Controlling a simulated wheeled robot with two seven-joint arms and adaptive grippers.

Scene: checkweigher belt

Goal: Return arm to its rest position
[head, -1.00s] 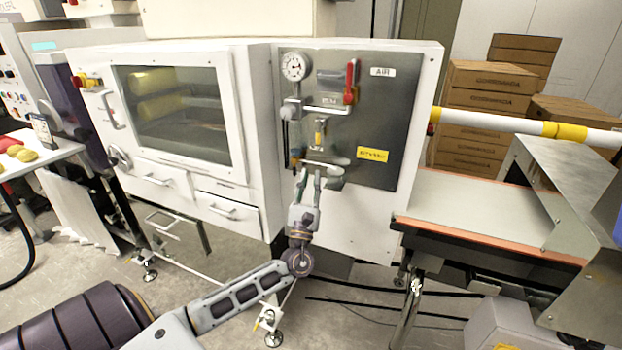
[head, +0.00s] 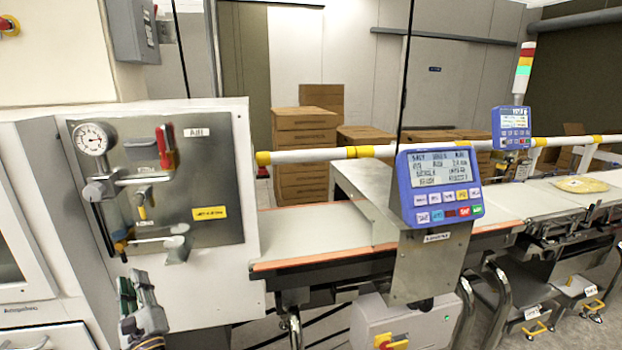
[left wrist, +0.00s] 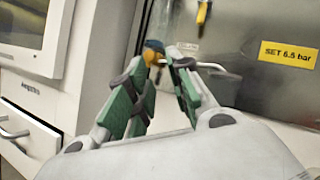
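My left gripper (head: 130,282) shows at the lower left of the head view, with its wrist cut off by the bottom edge. It is below the metal air panel (head: 215,165), in front of the white cabinet. In the left wrist view its two green-padded fingers (left wrist: 158,85) stand apart with nothing held between them. An orange and dark knob (left wrist: 153,53) shows beyond the fingertips. My right gripper is in neither view.
The panel carries a gauge (head: 91,139), a red handle (head: 165,146) and a grey lower lever (head: 155,240). A conveyor belt (head: 315,230) runs right, past a blue display (head: 438,185). Cartons (head: 304,150) stand behind.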

